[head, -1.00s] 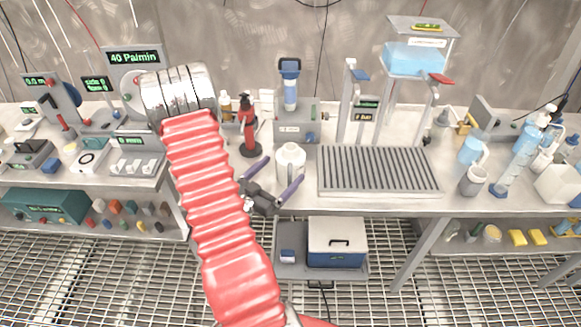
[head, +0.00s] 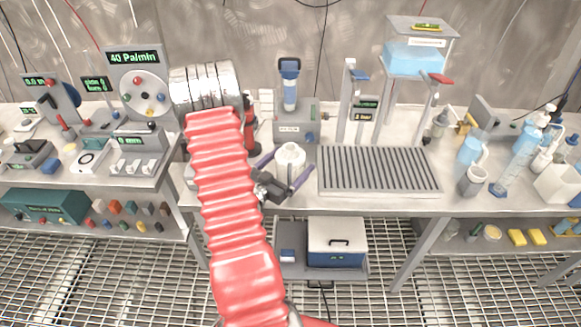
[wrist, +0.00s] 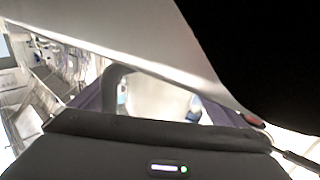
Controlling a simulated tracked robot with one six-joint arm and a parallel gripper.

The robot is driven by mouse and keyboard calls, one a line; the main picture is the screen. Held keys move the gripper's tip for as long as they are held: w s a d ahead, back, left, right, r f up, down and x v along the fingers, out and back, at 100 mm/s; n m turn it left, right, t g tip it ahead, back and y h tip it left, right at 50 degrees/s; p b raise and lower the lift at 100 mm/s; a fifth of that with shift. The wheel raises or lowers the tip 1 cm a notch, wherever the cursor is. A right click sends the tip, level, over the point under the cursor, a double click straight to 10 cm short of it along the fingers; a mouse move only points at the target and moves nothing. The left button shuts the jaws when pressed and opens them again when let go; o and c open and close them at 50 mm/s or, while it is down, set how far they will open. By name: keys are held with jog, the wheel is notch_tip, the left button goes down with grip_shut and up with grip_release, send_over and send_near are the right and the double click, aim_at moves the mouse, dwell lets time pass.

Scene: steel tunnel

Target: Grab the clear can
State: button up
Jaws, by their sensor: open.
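The clear can, a whitish translucent jug (head: 291,154), stands upright on the bench, left of the grey ribbed tray. My gripper (head: 291,165) is open at the near side of the can, with one purple finger to its left and the other to its right front. Its lower part is partly hidden behind the gripper. In the wrist view a pale body with a looped handle (wrist: 113,82), apparently the can, fills the space between the purple fingers. I cannot tell whether a finger touches it.
The ribbed tray (head: 378,169) lies close to the right of the can. A blue-topped device (head: 290,95) stands behind it. A red bottle (head: 250,130) is behind my arm on the left. The bench's front edge runs below the gripper.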

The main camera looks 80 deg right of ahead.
dwell(0.5)
jog(key=c, duration=1.3)
jog(key=shift+o, duration=0.2)
jog(key=shift+r, duration=0.2)
jog(key=shift+r, duration=4.8)
